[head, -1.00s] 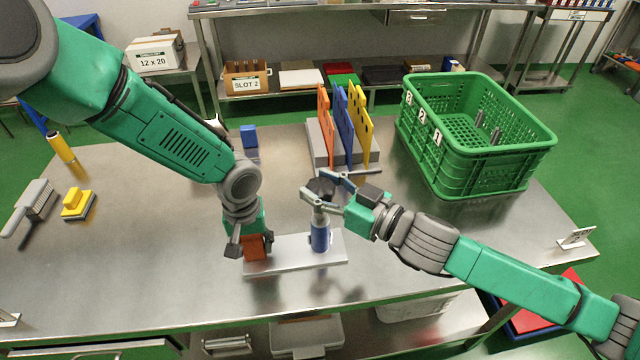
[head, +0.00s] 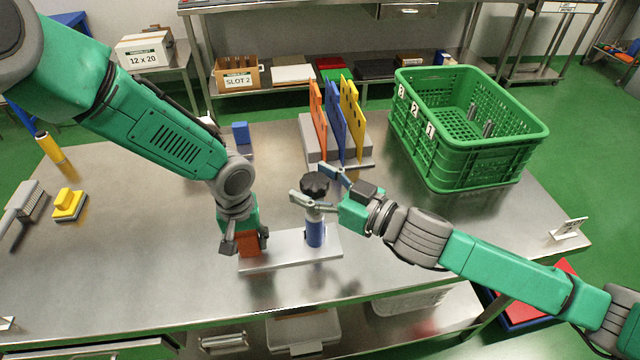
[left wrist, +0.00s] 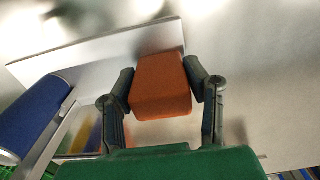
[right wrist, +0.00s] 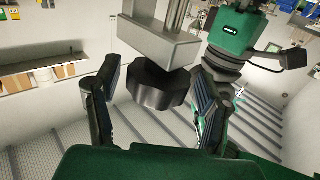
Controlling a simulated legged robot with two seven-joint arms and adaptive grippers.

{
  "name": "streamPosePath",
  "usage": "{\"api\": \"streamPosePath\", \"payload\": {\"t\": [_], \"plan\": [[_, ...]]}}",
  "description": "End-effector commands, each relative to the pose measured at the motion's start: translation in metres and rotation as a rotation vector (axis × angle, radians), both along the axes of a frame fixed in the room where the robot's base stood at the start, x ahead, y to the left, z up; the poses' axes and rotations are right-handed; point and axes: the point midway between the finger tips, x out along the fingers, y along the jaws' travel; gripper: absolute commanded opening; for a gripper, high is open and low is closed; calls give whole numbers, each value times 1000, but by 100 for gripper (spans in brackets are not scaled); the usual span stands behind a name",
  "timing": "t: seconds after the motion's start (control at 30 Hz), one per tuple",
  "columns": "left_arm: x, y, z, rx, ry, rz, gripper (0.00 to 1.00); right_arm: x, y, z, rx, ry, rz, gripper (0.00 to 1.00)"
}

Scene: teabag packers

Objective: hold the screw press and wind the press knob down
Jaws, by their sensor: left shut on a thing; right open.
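The screw press stands on the table with a pale base plate (head: 290,252), a blue column (head: 316,235), a black lobed knob (head: 315,183) on top and an orange block (head: 247,243) at its left end. My left gripper (head: 244,247) is shut on the orange block (left wrist: 160,86), with one finger on each side in the left wrist view. The blue column (left wrist: 30,115) shows there too. My right gripper (head: 309,183) is open at knob height with the knob between its fingers. In the right wrist view the knob (right wrist: 158,88) shows gaps to both fingers.
Behind the press is a rack with orange, blue and yellow plates (head: 336,125). A green crate (head: 465,160) stands to its right. A small blue block (head: 240,132), a yellow brush (head: 69,204) and a grey brush (head: 25,200) lie left. The table front is clear.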

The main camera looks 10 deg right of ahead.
Motion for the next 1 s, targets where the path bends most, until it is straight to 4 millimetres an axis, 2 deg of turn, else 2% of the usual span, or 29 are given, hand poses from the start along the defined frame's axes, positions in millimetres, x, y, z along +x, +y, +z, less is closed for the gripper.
{"api": "streamPosePath", "payload": {"t": [0.17, 0.43, 0.6, 1.0], "plan": [[0, 1, 0, 2, 0, -1, 0, -11, -13, 0, -3, -1, 0, 64], [0, 2, 0, 4, 1, -1, 0, -54, -55, -2, -4, 4, 1, 64], [0, 2, -1, 3, 2, -2, 0, -72, -74, -2, -2, 6, -1, 64], [0, 3, -1, 3, 3, -2, 0, -83, -85, -1, -1, 4, 0, 64]]}}
